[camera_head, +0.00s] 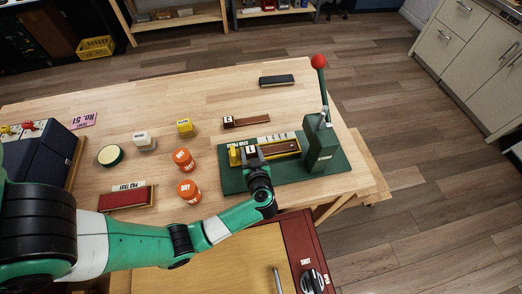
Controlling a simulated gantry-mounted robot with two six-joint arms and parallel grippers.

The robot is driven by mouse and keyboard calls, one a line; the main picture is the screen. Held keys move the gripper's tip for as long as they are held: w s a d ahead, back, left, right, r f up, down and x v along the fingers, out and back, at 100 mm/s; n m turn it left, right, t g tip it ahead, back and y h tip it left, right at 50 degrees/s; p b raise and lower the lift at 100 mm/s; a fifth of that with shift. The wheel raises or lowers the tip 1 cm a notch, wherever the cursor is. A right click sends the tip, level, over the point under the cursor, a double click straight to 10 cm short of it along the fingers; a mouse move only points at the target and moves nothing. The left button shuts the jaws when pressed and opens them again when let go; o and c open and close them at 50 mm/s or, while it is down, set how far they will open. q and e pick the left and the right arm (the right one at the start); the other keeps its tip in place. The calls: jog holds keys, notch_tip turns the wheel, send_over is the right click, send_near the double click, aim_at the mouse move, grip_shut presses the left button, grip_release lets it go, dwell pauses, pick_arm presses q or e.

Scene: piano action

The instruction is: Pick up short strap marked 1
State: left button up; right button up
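My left gripper (254,159) reaches over the green jig base (231,182) from the front, its fingers at the left end of the wooden strip in the jig. A small pale block with a dark mark (251,149) shows at the fingertips; the mark looks like a 1, but it is too small to be sure. I cannot tell whether the fingers are closed on it. A brown strap with a block marked 3 (229,121) lies on the table behind the jig. My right gripper is out of view.
A green lever press (320,150) with a red knob (319,62) stands at the jig's right. The table's back middle is mostly clear.

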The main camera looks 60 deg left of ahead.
pick_arm(q)
grip_shut()
jog(key=shift+r+p, duration=0.35)
jog(key=shift+r, duration=0.15)
notch_tip(320, 180, up, 3)
jog(key=shift+f+p, duration=0.1)
jog(key=shift+p, duration=1.1)
jog(key=s+d+r+p, duration=0.2)
jog(key=s+r+p, duration=0.2)
jog(key=s, duration=0.2)
jog(key=s+d+r+p, duration=0.2)
jog(key=s+r+p, duration=0.2)
jog(key=s, duration=0.3)
jog(key=shift+s+d+r, duration=0.2)
jog(key=shift+d+r, duration=0.1)
jog(key=shift+r, duration=0.35)
